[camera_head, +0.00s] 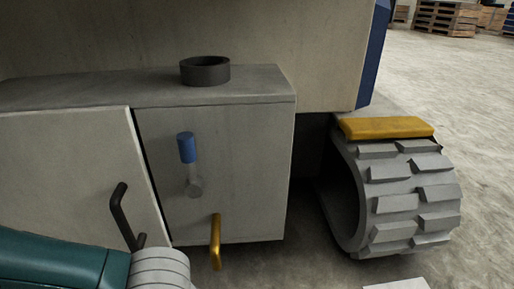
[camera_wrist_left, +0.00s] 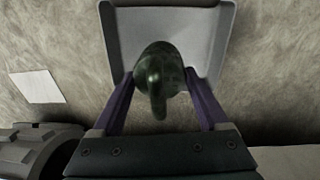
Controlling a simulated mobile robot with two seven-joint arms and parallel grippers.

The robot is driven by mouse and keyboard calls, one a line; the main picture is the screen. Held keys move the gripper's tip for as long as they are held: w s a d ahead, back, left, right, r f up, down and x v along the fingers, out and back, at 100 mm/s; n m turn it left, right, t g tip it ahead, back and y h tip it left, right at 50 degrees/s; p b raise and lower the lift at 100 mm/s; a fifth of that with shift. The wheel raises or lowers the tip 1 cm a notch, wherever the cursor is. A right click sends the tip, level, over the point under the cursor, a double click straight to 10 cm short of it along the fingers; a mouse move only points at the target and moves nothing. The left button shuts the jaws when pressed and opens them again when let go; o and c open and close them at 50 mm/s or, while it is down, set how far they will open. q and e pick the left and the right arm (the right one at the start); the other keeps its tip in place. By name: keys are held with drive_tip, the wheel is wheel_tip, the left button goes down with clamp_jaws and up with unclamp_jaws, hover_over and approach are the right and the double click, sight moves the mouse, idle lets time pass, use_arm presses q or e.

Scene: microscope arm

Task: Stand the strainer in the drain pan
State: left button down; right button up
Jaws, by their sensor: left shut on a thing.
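My left gripper (camera_wrist_left: 160,82) is shut on a dark green, rounded thing with a stubby handle, which looks like the strainer (camera_wrist_left: 157,92). A pale grey pan with raised side walls, which looks like the drain pan (camera_wrist_left: 113,35), lies beyond the fingers on the floor. The strainer overlaps the pan in the left wrist view; I cannot tell whether they touch. The strainer's underside is hidden. In the head view only my left arm shows, at the lower left; the gripper, strainer and pan are out of that view. My right gripper is in neither view.
A grey machine housing (camera_head: 262,150) carries a dark ring (camera_head: 205,71), a blue-gripped lever (camera_head: 186,148), a yellow handle (camera_head: 215,243) and a black handle (camera_head: 122,215). A grey track (camera_head: 400,200) stands at right. A white sheet (camera_wrist_left: 36,87) lies on the floor.

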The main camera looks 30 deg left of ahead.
use_arm(q)
wheel_tip(320, 180, down, 9)
drive_tip(key=b, duration=0.8)
drive_tip(key=shift+f, duration=0.15)
drive_tip(key=shift+f, duration=0.45)
unclamp_jaws()
drive_tip(key=r+p, duration=0.5)
drive_tip(key=r, duration=0.1)
drive_tip(key=r+p, duration=0.3)
drive_tip(key=r, duration=0.1)
drive_tip(key=shift+s+a+p, duration=0.25)
drive_tip(key=shift+a+p, duration=0.05)
drive_tip(key=shift+a, duration=0.05)
